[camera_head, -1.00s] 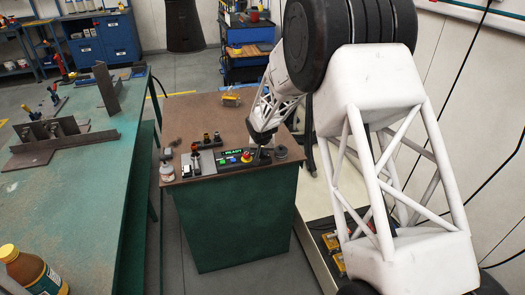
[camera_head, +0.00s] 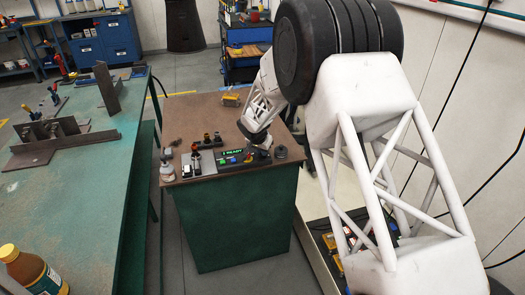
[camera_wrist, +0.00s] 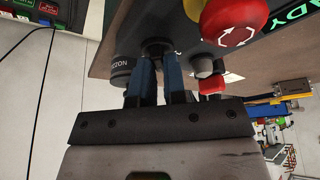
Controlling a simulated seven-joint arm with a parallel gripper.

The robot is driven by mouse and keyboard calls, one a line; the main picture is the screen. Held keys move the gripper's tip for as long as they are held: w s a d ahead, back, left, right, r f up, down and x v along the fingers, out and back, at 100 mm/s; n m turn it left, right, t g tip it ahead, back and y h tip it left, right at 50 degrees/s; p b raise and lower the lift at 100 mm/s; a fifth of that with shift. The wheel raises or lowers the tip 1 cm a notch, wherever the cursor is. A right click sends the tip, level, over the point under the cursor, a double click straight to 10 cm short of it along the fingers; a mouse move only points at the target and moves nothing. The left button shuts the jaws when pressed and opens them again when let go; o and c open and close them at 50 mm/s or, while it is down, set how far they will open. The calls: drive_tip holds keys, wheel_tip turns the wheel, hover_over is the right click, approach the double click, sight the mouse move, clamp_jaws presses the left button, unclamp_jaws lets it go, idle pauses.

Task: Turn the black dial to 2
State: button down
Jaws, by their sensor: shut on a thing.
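The black dial (camera_wrist: 157,46) shows in the wrist view between the tips of my gripper's two blue fingers. My gripper (camera_wrist: 158,62) is shut on it, and the fingers hide its sides. I cannot read the dial's pointer or any numbers around it. In the head view my gripper (camera_head: 262,152) is small and low over the right end of the control panel (camera_head: 228,159). My own wrist hides the dial there. The panel's green display (camera_head: 232,152) reads READY.
A red emergency stop (camera_wrist: 232,20) on a yellow base sits beside the dial. A dark round can (camera_wrist: 121,72) stands close on the other side, also in the head view (camera_head: 281,152).

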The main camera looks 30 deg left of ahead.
sight(259, 161)
drive_tip(key=shift+s+d+f, duration=0.1)
drive_tip(key=shift+s+f, duration=0.1)
drive_tip(key=shift+f, duration=0.3)
drive_tip(key=c, duration=1.2)
unclamp_jaws()
drive_tip(key=shift+r, duration=0.1)
drive_tip(key=shift+w+r, duration=0.1)
drive_tip(key=shift+r, duration=0.2)
drive_tip(key=shift+r, duration=0.15)
drive_tip(key=shift+v, duration=3.6)
drive_tip(key=shift+r, duration=0.1)
